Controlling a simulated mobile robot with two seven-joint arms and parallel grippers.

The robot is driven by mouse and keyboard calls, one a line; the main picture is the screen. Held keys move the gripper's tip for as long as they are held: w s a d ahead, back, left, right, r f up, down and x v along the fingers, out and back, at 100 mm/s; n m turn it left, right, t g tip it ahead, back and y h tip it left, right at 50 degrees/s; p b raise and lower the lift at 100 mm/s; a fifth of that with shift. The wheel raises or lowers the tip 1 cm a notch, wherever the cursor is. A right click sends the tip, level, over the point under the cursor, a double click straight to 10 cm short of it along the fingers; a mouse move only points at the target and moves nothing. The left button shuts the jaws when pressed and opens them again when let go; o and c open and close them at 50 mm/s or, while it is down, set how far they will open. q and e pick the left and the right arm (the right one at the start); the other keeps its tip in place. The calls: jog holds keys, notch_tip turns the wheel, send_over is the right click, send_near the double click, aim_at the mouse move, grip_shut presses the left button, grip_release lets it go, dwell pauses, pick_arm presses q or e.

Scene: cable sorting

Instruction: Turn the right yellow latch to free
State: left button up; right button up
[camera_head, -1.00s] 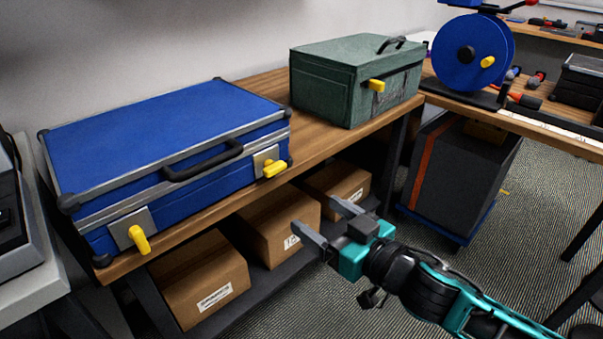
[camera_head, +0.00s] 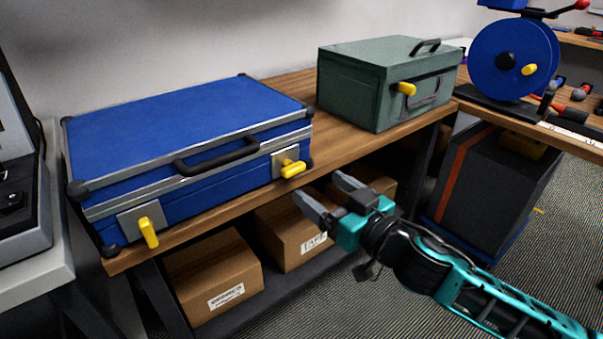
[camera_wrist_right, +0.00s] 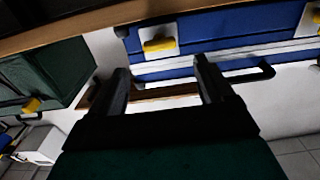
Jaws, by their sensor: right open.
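The blue case (camera_head: 190,130) lies shut on the wooden bench, its black handle facing front. My left gripper is not seen.
A green box (camera_head: 365,92) with a yellow latch stands on the bench to the right. Cardboard boxes (camera_head: 215,275) sit on the shelf below. The bench's front edge (camera_head: 225,208) runs under the case. A blue reel (camera_head: 510,60) stands at far right.

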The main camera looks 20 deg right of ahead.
aim_at(297, 171)
jog(key=x, duration=0.5)
jog(key=shift+w, duration=0.2)
jog(key=shift+x, duration=0.8)
jog(key=shift+c, duration=0.4)
jog(key=c, duration=1)
jog(key=shift+o, duration=0.2)
